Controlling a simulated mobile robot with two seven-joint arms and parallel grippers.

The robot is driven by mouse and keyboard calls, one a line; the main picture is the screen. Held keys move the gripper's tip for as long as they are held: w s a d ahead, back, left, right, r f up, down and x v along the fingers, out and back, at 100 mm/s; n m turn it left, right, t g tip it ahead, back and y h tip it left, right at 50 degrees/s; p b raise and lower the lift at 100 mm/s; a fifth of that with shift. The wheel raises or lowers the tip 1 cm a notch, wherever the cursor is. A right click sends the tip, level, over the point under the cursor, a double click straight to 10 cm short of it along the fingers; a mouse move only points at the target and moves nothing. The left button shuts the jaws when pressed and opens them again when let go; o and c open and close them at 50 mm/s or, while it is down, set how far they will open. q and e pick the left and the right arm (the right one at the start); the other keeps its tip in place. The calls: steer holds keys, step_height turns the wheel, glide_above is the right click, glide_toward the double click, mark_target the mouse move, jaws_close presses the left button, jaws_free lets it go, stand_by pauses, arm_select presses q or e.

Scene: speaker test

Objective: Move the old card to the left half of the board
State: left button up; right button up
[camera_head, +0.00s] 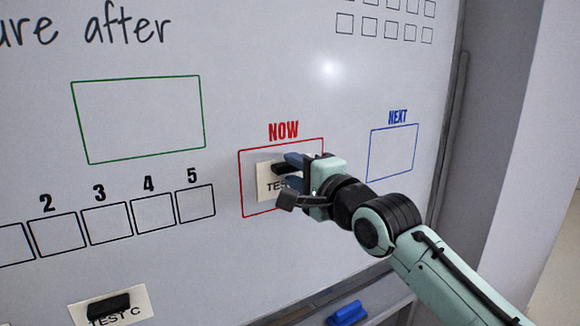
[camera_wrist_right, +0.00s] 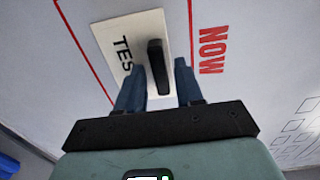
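A cream card (camera_head: 264,180) sits inside the red NOW box (camera_head: 241,185) on the whiteboard. Its lettering begins "TES"; the rest is hidden by my gripper. A black magnet bar (camera_wrist_right: 158,67) holds it and stands out from the card (camera_wrist_right: 135,32) in the right wrist view. My right gripper (camera_head: 290,173) is at the card. In the right wrist view its two blue fingers (camera_wrist_right: 160,70) are open, one on each side of the magnet bar, with gaps visible. My left gripper is in neither view.
Another card, "TEST C" (camera_head: 137,303), hangs under a black magnet at the lower left. The green box (camera_head: 138,120), blue NEXT box (camera_head: 393,152) and numbered boxes (camera_head: 106,222) are empty. A blue object (camera_head: 347,313) lies at the board's bottom edge.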

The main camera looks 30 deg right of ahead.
mark_target(293, 169)
steer(key=shift+c, duration=0.5)
jaws_close()
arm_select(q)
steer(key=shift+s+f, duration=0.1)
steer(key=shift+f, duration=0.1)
arm_select(e)
steer(key=shift+s, duration=0.2)
arm_select(q)
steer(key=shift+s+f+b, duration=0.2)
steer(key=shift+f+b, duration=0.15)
steer(key=shift+b, duration=0.1)
arm_select(e)
steer(key=shift+s+d, duration=0.1)
steer(key=shift+s, duration=0.6)
steer(key=shift+s, duration=0.1)
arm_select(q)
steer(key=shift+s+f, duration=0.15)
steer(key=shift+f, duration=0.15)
arm_select(e)
steer(key=shift+s, duration=0.55)
arm_select(q)
steer(key=shift+b, duration=0.3)
arm_select(e)
steer(key=shift+s, duration=0.1)
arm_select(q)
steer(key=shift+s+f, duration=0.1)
arm_select(e)
steer(key=shift+s, duration=0.1)
